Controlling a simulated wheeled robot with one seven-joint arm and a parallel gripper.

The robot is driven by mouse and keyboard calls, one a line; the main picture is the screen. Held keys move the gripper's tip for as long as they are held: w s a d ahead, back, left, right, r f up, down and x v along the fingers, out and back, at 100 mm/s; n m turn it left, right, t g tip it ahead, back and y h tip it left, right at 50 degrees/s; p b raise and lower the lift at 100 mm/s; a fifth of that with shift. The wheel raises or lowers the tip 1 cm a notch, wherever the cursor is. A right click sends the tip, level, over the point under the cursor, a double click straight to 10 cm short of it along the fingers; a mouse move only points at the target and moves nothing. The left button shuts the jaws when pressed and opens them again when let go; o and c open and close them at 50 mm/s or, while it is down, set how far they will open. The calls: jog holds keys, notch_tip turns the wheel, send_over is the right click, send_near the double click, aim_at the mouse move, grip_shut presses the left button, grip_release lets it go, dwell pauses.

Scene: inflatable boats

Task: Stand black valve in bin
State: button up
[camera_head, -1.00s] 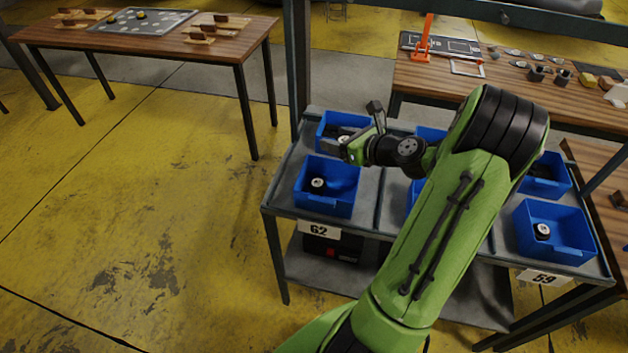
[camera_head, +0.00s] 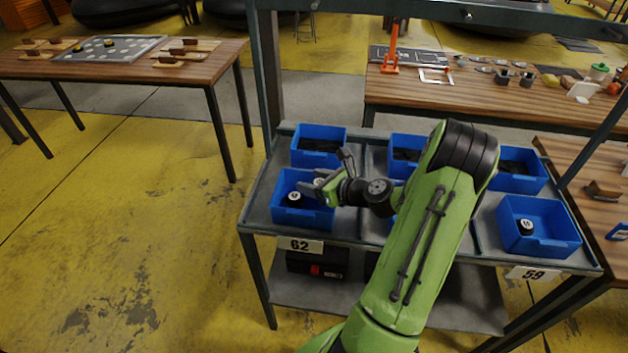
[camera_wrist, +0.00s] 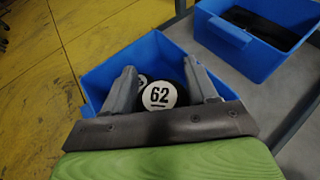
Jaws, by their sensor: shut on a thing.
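My gripper (camera_head: 320,187) is shut on a black valve (camera_wrist: 160,96) with a white face marked 62. The face points up toward the wrist camera, between the two fingers. The held valve is over the front left blue bin (camera_head: 302,219), above the number plate 62 (camera_head: 300,245). This bin also shows in the wrist view (camera_wrist: 103,75). Another black valve (camera_head: 294,199) with a white top is inside the bin, left of the gripper. In the wrist view it is partly hidden behind the held one. I cannot tell whether the held valve touches the bin floor.
The back left bin (camera_head: 319,134) holds dark parts. More blue bins stand on the grey rack, including one at front right (camera_head: 540,243) with one valve. A rack post (camera_head: 268,80) rises at the back left. Wooden tables (camera_head: 190,75) stand behind.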

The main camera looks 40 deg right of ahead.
jog(key=shift+s+f, duration=0.1)
jog(key=shift+f, duration=0.2)
jog(key=o, duration=1.1)
jog(key=shift+a+f, duration=0.1)
jog(key=shift+f, duration=0.05)
jog(key=shift+c, duration=0.2)
jog(key=shift+r, duration=0.25)
jog(key=r+p+v, duration=0.1)
jog(key=p+v, duration=0.2)
jog(key=v, duration=0.9)
jog(key=w+a+r+n+g+y, duration=0.15)
jog(key=a+n+g, duration=0.25)
jog(key=a+n, duration=0.5)
jog(key=w+a+r+n+g+y, duration=0.1)
jog(key=w+a+r+n+g, duration=0.15)
jog(key=a+n, duration=0.55)
jog(key=s+a+r+n+h, duration=0.2)
jog(key=s+a+r+n, duration=0.2)
jog(key=n, duration=0.5)
jog(key=s+a+r+n+g+h, duration=0.1)
jog(key=s+a+r+n, duration=0.3)
jog(key=s+a+n, duration=0.2)
jog(key=s+n, duration=0.2)
jog(key=s, duration=0.1)
jog(key=shift+s+n+h, duration=0.3)
jog(key=shift+n+h, duration=0.05)
jog(key=shift+n, duration=0.05)
